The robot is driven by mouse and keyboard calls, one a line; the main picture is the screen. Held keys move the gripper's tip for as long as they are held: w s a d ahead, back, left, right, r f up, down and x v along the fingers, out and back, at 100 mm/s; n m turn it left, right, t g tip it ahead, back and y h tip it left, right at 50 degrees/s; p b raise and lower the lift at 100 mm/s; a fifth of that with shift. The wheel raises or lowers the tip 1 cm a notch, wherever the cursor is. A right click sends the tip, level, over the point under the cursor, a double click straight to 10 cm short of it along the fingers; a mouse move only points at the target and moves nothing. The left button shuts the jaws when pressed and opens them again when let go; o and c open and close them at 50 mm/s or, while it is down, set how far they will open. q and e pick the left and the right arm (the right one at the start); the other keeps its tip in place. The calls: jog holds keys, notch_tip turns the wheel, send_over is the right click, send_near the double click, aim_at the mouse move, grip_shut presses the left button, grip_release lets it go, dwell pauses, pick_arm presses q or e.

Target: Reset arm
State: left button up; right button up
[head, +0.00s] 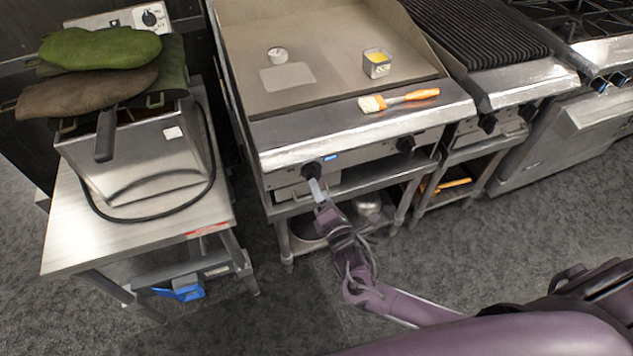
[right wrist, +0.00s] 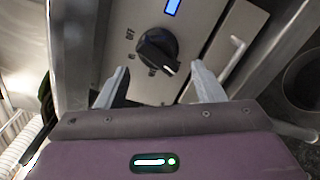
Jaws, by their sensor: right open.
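My right gripper (head: 317,190) is in front of the griddle's front panel, close to the left black knob (head: 311,170). In the right wrist view its two fingers (right wrist: 157,82) are apart, with the black knob (right wrist: 157,50) ahead between and just beyond the tips. Nothing is held between the fingers. The knob's white mark points to the lower right, and a lit blue display (right wrist: 172,7) is above it. I cannot tell whether a fingertip touches the knob. My left gripper is not in view.
The griddle (head: 330,40) carries a small metal container (head: 377,63), a white round item (head: 277,55) and an orange-handled brush (head: 398,100). A fryer (head: 140,155) on a steel table (head: 70,235) stands left. A shelf is below the griddle. The grey floor in front is open.

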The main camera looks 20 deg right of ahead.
jog(key=shift+s, duration=0.5)
jog(key=s+d+f+m+g+h, duration=0.1)
jog(key=s+d+f+m+g, duration=0.2)
jog(key=f, duration=0.5)
jog(key=s+d+f+m+g, duration=0.1)
jog(key=s+f+m+g, duration=0.1)
jog(key=s+f+m, duration=0.45)
jog(key=s+d+f+g+h, duration=0.1)
jog(key=s+d+f+g, duration=0.2)
jog(key=f, duration=0.6)
jog(key=s+a+f+m+g, duration=0.1)
jog(key=s+f+m+g, duration=0.3)
jog(key=s, duration=1.1)
jog(key=s+f+m+g+y, duration=0.1)
jog(key=s+f+m+g, duration=0.4)
jog(key=s+f, duration=0.5)
jog(key=s+m, duration=0.2)
jog(key=s, duration=0.2)
jog(key=shift+s+a+f, duration=0.25)
jog(key=shift+s+a, duration=0.1)
jog(key=shift+s, duration=0.05)
